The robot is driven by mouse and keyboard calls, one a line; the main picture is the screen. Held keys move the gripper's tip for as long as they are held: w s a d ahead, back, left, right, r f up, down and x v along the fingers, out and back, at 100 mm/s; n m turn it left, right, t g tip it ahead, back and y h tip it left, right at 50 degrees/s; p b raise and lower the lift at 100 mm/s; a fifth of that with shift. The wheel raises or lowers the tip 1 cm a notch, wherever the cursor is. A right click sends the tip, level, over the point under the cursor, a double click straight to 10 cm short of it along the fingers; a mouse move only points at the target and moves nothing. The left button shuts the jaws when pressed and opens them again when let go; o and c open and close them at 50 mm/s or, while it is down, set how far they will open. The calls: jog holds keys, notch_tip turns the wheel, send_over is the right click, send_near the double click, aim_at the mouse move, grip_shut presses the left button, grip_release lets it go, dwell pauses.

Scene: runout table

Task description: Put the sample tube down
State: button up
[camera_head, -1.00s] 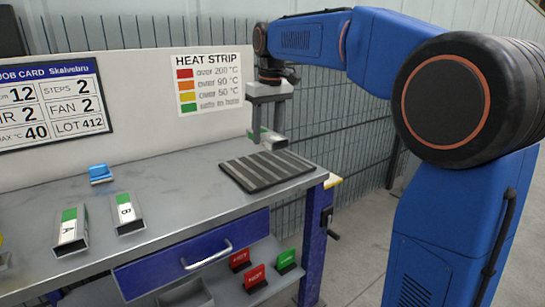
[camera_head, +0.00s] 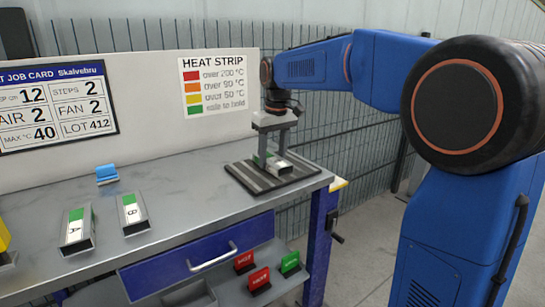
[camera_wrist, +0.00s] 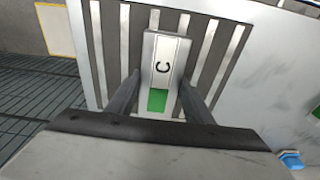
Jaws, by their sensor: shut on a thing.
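My gripper (camera_head: 271,148) is at the striped dark mat (camera_head: 245,176) on the right end of the table. Its jaws are shut on the sample tube (camera_head: 283,167), a short square metal piece with a white face. The tube lies over the light stripes of the mat (camera_wrist: 112,45). It is at or just above the mat; I cannot tell whether it touches.
Two similar tubes, A (camera_head: 76,232) and B (camera_head: 132,213), lie on the table to the left. A blue clip-like object (camera_head: 107,174) is behind them. A wall panel with a heat strip chart (camera_head: 217,85) stands behind. Red and green tags (camera_head: 259,278) are on the shelf below.

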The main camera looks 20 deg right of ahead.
aim_at(275, 160)
jog(key=o, duration=1.2)
jog(key=r, duration=0.4)
jog(key=s+r, duration=0.1)
jog(key=r, duration=0.7)
jog(key=shift+s+d, duration=0.2)
jog(key=s+d+f+m+t, duration=0.1)
jog(key=s+d+f, duration=0.1)
jog(key=s+f, duration=0.6)
jog(key=s+d+f+m+t, duration=0.1)
jog(key=s+d+f, duration=0.1)
jog(key=s+f, duration=0.7)
jog(key=s+d+f+m+t, duration=0.1)
jog(key=s+d+f, duration=0.1)
jog(key=s+f, duration=0.7)
jog(key=shift+s+d+m, duration=0.15)
jog(key=shift+s+m, duration=0.15)
jog(key=shift+s, duration=3.45)
